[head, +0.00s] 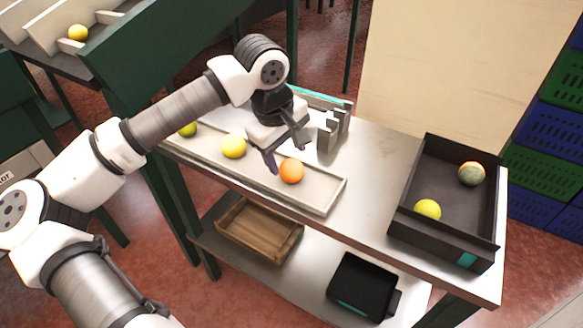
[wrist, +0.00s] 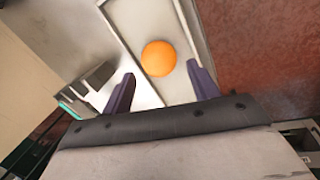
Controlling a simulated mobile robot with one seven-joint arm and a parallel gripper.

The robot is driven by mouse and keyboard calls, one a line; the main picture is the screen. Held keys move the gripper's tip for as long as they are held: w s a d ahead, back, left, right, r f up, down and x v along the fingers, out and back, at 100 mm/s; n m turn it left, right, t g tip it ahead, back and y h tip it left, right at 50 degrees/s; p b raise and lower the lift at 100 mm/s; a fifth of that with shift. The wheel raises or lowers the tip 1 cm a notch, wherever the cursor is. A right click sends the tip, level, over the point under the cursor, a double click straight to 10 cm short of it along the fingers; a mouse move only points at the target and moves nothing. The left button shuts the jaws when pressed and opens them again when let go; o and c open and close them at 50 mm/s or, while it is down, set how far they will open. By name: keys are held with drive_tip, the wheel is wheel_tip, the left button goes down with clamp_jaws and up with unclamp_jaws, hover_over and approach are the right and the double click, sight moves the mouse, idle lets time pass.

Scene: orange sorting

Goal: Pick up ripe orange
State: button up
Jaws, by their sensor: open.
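A ripe orange (head: 291,171) sits in the long pale tray (head: 322,199) on the table, near the tray's right end. My gripper (head: 289,156) is above the tray, just left of and over the orange, with its two fingers apart and nothing between them that I can see. In the wrist view the orange (wrist: 158,58) lies ahead of the open fingers (wrist: 163,88), roughly centred between them and apart from both.
Two yellow-green fruits (head: 233,146) (head: 188,129) lie farther left in the tray. A dark crate (head: 446,243) at right holds a yellow fruit (head: 427,210) and a greenish, mouldy-looking one (head: 471,174). A grey bracket (head: 333,131) stands behind the tray. A wooden box (head: 258,232) is on the lower shelf.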

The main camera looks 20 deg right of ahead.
sight(289, 163)
drive_tip(key=shift+p+x, duration=1.05)
drive_tip(key=shift+x, duration=1.6)
drive_tip(key=shift+w+r, duration=0.1)
drive_tip(key=shift+w, duration=0.05)
drive_tip(key=c, duration=0.8)
drive_tip(key=shift+o, duration=0.2)
drive_tip(key=shift+r, duration=0.1)
drive_tip(key=shift+c, duration=0.2)
